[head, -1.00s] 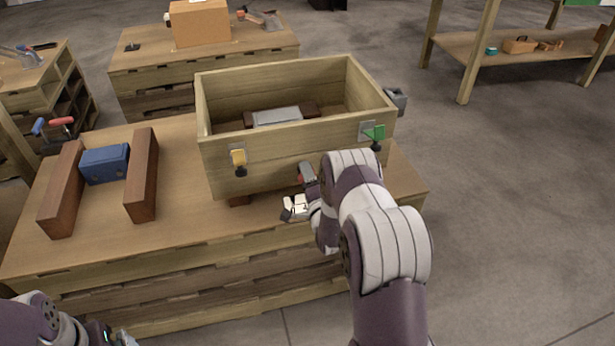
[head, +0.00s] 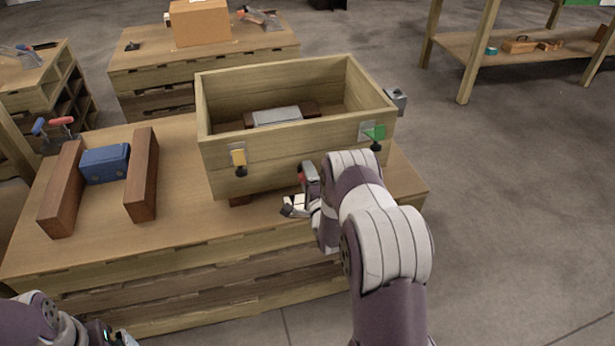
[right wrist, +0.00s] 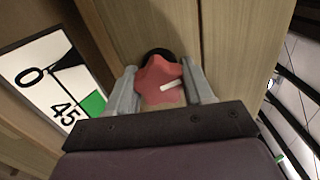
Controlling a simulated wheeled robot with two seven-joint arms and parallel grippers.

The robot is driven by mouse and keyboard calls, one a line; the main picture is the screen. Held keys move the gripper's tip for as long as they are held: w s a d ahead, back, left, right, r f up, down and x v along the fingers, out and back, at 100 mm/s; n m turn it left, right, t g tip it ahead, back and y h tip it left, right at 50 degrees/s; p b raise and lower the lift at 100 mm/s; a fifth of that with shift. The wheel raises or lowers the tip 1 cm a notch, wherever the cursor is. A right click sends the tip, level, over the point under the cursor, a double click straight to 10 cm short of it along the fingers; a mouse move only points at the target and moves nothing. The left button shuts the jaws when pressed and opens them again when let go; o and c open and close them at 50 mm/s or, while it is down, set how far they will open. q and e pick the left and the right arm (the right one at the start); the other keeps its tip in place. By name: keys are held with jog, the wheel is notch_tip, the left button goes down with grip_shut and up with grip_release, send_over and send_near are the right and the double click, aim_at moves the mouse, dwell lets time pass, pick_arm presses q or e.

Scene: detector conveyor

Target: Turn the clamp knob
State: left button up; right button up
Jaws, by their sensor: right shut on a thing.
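The clamp knob (right wrist: 160,80) is red and lobed with a white mark on its face, in the right wrist view. My right gripper (right wrist: 161,88) has one grey finger on each side of it and is shut on it. In the head view the knob (head: 301,177) is a small red patch at the front of the wooden box, mostly hidden by my right gripper (head: 306,187). A white dial plate (right wrist: 35,78) beside the knob shows 0, 45 and a green patch, with a dark pointer near the 0. My left gripper (head: 112,338) is partly cut off at the bottom left.
The open wooden box (head: 220,180) stands on the workbench (head: 190,225) and holds a grey block (head: 277,116). Yellow (head: 238,157) and green (head: 376,132) fittings are on its front. A blue block (head: 105,163) lies between two brown bars at left.

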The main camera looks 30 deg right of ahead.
jog(key=o, duration=1)
jog(key=shift+d+r, duration=0.1)
jog(key=shift+d, duration=0.15)
jog(key=shift+s+a, duration=0.1)
jog(key=shift+s, duration=0.1)
jog(key=p+v, duration=0.2)
jog(key=v, duration=1)
jog(key=shift+s+a, duration=0.1)
jog(key=shift+s, duration=0.05)
